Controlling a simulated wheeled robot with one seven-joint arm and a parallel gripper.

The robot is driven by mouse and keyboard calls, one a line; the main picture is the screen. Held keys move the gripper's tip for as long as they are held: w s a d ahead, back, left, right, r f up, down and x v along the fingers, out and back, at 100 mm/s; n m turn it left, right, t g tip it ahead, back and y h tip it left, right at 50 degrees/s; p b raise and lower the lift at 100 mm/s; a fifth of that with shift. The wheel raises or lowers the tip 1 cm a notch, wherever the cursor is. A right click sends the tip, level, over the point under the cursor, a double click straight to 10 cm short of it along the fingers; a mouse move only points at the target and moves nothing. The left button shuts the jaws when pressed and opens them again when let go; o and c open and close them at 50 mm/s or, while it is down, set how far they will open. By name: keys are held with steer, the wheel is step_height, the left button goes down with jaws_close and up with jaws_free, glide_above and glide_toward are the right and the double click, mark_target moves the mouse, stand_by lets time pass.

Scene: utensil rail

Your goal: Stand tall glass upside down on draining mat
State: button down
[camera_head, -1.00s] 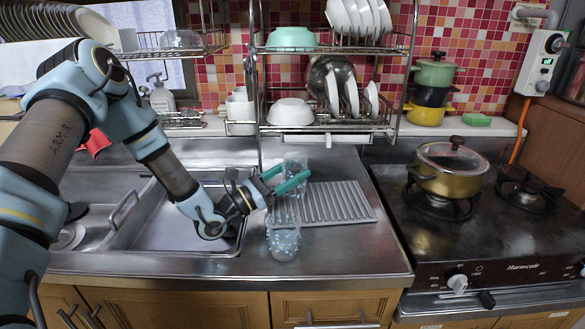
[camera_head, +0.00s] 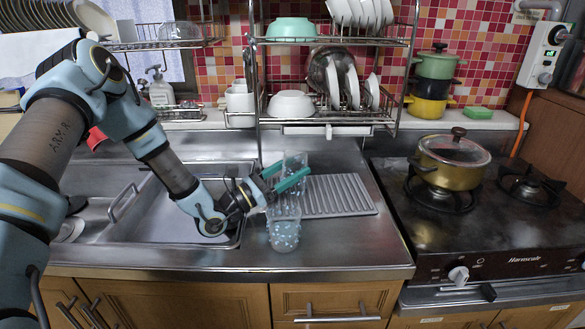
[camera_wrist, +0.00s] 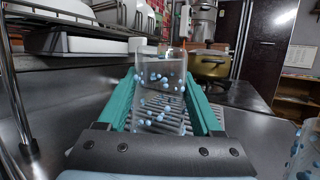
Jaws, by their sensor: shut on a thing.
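A clear tall glass with blue dots (camera_wrist: 160,95) stands between the two teal fingers of my gripper (camera_wrist: 165,105) in the wrist view. My gripper is shut on it. In the head view the held glass (camera_head: 295,160) shows behind and above the fingers (camera_head: 290,181), over the left part of the grey ribbed draining mat (camera_head: 345,195). It looks roughly upright; I cannot tell which end is its rim or whether it touches the mat. A second dotted glass (camera_head: 284,233) stands on the steel counter at the mat's front left, and at the wrist view's right edge (camera_wrist: 305,150).
The sink (camera_head: 165,215) lies left of the mat. A wire dish rack (camera_head: 330,125) with bowls and plates hangs behind and above. The stove with a gold pot (camera_head: 452,165) is at the right.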

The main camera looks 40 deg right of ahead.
jaws_free()
stand_by(0.4)
step_height(320, 180, up, 15)
steer(key=p, duration=1.1)
stand_by(0.4)
stand_by(0.5)
